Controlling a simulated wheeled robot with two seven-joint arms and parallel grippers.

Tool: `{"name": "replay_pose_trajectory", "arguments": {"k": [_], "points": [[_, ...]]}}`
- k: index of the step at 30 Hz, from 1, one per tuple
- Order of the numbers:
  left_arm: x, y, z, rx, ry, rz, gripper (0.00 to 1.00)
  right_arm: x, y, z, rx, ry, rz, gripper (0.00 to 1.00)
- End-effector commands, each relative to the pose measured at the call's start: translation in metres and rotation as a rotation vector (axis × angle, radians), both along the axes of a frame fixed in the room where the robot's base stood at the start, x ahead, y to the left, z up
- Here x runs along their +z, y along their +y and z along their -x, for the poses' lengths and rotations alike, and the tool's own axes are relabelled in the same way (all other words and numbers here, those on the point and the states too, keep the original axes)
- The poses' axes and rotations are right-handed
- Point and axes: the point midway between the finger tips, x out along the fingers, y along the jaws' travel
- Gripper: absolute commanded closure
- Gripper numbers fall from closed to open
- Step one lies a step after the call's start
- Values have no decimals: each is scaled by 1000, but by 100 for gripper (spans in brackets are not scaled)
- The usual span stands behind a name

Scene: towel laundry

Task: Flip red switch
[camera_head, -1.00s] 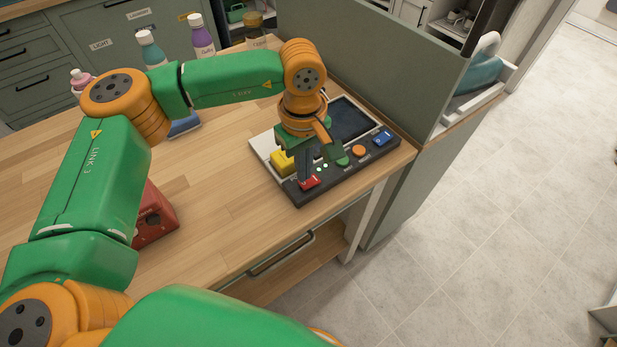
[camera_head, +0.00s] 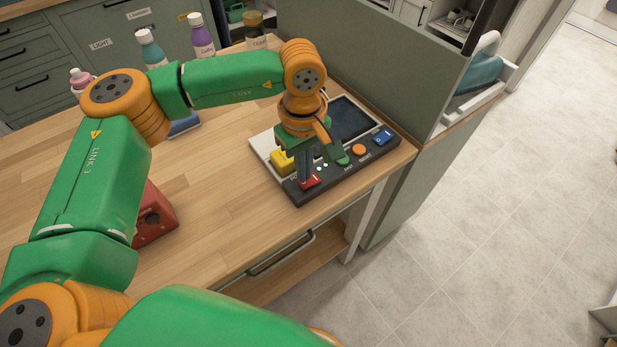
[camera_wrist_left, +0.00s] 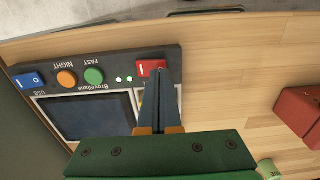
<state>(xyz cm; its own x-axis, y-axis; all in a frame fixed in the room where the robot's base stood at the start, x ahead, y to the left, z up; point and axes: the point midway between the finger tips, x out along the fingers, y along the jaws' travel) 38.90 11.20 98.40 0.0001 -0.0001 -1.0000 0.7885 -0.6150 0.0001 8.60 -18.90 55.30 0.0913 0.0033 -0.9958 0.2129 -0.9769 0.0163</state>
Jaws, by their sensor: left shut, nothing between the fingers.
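The red switch (camera_head: 310,182) is on the front left corner of a dark control panel (camera_head: 335,176) on the wooden counter. It also shows in the left wrist view (camera_wrist_left: 151,68), with white marks on it. My left gripper (camera_head: 304,180) is shut and empty, pointing down with its fingertips at the red switch. In the left wrist view the fingertips (camera_wrist_left: 161,72) overlap the edge of the switch; I cannot tell whether they press on it. My right gripper is not in view.
The panel also has a blue switch (camera_head: 382,138), an orange button (camera_head: 359,151), a yellow part (camera_head: 283,162), and a dark screen (camera_head: 352,119). A red box (camera_head: 155,215) stands left on the counter. Bottles (camera_head: 202,38) stand at the back. A green partition (camera_head: 375,55) rises behind the panel.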

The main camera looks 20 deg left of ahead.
Motion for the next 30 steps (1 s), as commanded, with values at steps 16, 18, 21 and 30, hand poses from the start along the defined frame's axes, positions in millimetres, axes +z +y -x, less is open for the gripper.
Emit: {"name": "replay_pose_trajectory", "arguments": {"k": [16, 18, 21, 30], "points": [[-9, 0, 0, 0, 0, 0, 100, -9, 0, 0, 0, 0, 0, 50], [-10, 0, 0, 0, 0, 0, 100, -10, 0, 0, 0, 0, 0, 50], [-12, 0, 0, 0, 0, 0, 100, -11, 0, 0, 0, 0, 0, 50], [-16, 0, 0, 0, 0, 0, 100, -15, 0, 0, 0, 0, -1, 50]]}}
